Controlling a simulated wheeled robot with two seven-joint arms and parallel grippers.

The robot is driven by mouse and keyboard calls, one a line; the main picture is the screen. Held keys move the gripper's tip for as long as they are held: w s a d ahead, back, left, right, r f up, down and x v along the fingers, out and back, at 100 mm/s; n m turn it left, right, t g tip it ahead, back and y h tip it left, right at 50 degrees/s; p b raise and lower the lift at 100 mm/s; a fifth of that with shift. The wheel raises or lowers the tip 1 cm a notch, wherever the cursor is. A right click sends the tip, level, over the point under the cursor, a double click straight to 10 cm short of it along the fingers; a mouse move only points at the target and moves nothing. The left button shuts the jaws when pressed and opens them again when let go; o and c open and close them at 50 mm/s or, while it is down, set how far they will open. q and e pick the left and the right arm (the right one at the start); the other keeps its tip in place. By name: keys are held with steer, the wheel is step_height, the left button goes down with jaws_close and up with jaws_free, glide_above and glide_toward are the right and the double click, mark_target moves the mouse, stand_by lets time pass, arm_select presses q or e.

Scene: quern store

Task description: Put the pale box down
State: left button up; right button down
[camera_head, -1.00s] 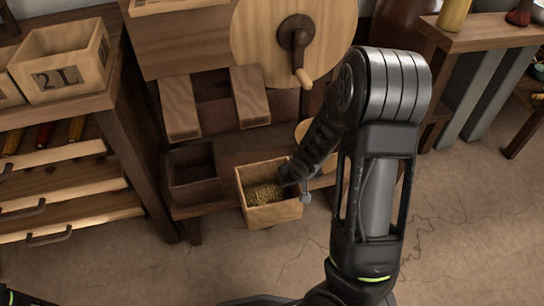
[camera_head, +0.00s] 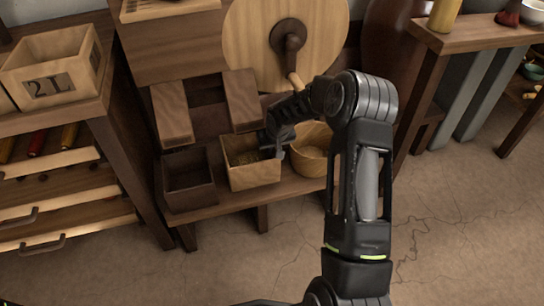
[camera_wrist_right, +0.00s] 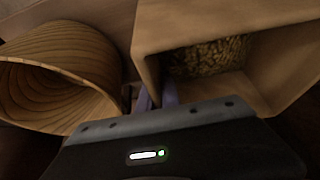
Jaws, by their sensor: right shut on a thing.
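The pale box (camera_head: 252,178) is an open wooden box with yellowish grain in its bottom. It is at the low shelf (camera_head: 305,187) of the mill, between a dark box (camera_head: 190,190) and a round pale tub (camera_head: 312,158). It looks level; I cannot tell whether its base touches the shelf. My right gripper (camera_head: 278,148) is shut on the box's right-hand wall. In the right wrist view the fingers (camera_wrist_right: 155,97) grip the wall of the pale box (camera_wrist_right: 195,22), with the ribbed tub (camera_wrist_right: 95,50) close beside. My left gripper is not seen.
The mill's round wooden disc (camera_head: 255,40) with a dark crank stands above, with two sloping wooden chutes (camera_head: 242,100) over the shelf. A drawer cabinet (camera_head: 75,205) with a "2L" box (camera_head: 52,85) is at left. The floor in front is clear.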

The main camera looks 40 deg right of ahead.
mark_target(272, 156)
steer(key=shift+f+b, duration=1)
steer(key=shift+f, duration=0.7)
steer(key=shift+f, duration=0.15)
steer(key=c, duration=1.6)
jaws_free()
steer(key=shift+o, duration=0.2)
steer(key=shift+r, duration=0.3)
steer(key=p+v, duration=0.4)
steer(key=v, duration=0.7)
steer(key=shift+s+a+r, duration=0.1)
steer(key=shift+s+r, duration=0.1)
steer(key=shift+r, duration=0.1)
